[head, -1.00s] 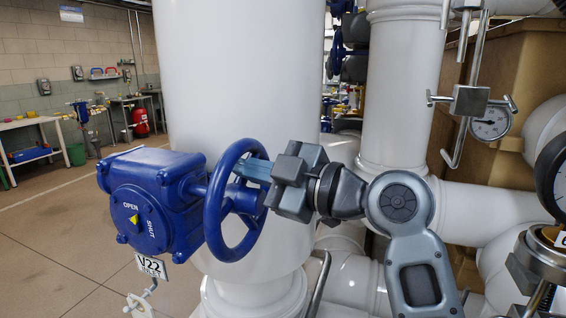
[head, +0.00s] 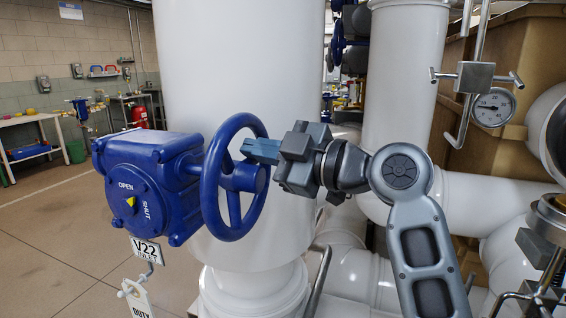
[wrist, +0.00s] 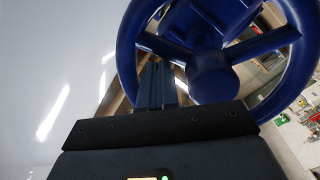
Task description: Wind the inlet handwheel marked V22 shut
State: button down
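The blue handwheel (head: 262,212) stands on edge at the right of its blue gearbox (head: 146,180). A tag marked V22 (head: 146,250) hangs below the gearbox. The gearbox face reads OPEN and SHUT around a yellow pointer (head: 130,202); its exact reading is too small to tell. My gripper (head: 245,149) reaches in from the right, fingertips inside the rim's outline, above the hub. In the wrist view, the fingers (wrist: 160,75) lie close together beside the hub, tips at a spoke of the handwheel (wrist: 208,75). I see nothing held between them; contact with the spoke is unclear.
A large white vessel (head: 245,60) stands close behind the wheel. White pipes (head: 400,90) and a gauge (head: 493,107) fill the right side. A small cock with a hanging tag (head: 136,288) is below the gearbox. The floor at left is open.

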jog(key=shift+f, duration=0.1)
jog(key=shift+w+d+f+b, duration=0.15)
jog(key=shift+w+f+b, duration=0.4)
jog(key=shift+b, duration=0.5)
jog(key=shift+s+f, duration=0.1)
jog(key=shift+w+d+f+b, duration=0.1)
jog(key=shift+w+f+b, duration=0.1)
jog(key=shift+f+b, duration=0.7)
